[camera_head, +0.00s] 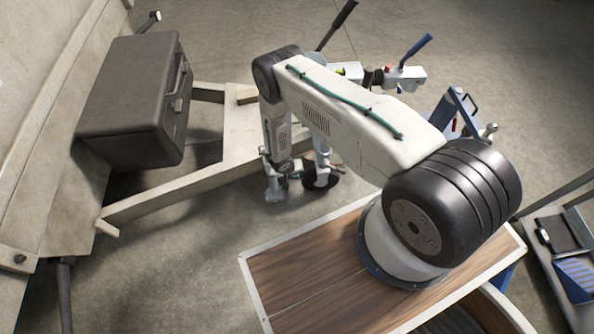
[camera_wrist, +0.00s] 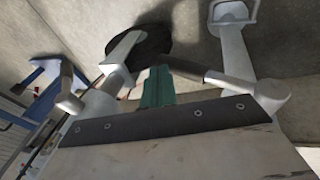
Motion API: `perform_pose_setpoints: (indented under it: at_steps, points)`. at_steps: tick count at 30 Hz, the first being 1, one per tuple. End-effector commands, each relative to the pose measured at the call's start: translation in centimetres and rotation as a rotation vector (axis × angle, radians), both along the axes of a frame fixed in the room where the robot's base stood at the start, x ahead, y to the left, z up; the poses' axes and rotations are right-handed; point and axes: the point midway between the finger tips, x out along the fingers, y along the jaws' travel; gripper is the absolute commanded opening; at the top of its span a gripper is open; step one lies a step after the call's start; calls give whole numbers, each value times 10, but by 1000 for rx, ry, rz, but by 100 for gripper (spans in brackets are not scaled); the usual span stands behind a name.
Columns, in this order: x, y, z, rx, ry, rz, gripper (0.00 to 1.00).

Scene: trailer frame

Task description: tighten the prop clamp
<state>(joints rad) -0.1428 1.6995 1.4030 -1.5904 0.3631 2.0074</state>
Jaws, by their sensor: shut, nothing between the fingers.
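In the wrist view, my gripper's teal fingers (camera_wrist: 157,88) are together and empty beyond the pale gripper body. A dark lever (camera_wrist: 195,70) runs from close to the fingertips right to a grey hub (camera_wrist: 270,93), which looks like the prop clamp. I cannot tell whether the fingers touch the lever. A pale prop leg with a square foot (camera_wrist: 229,14) rises behind that hub. In the head view, the prop foot (camera_head: 274,192) shows beside the drawbar, below my wrist. My arm hides most of the clamp there.
A black jockey wheel (camera_head: 321,180) stands close right of the prop; it also shows in the wrist view (camera_wrist: 140,46). The trailer's A-frame (camera_head: 165,192) carries a dark box (camera_head: 130,95) on the left. A blue-handled lever (camera_head: 416,48) stands behind.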

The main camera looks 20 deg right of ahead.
Motion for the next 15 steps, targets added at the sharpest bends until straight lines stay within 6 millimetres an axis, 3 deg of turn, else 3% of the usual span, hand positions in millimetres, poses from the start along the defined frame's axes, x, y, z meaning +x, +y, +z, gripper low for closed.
perform_pose_setpoints:
  at_steps: [15]
  points:
    - [1,4,-33,-1,0,-1,0]
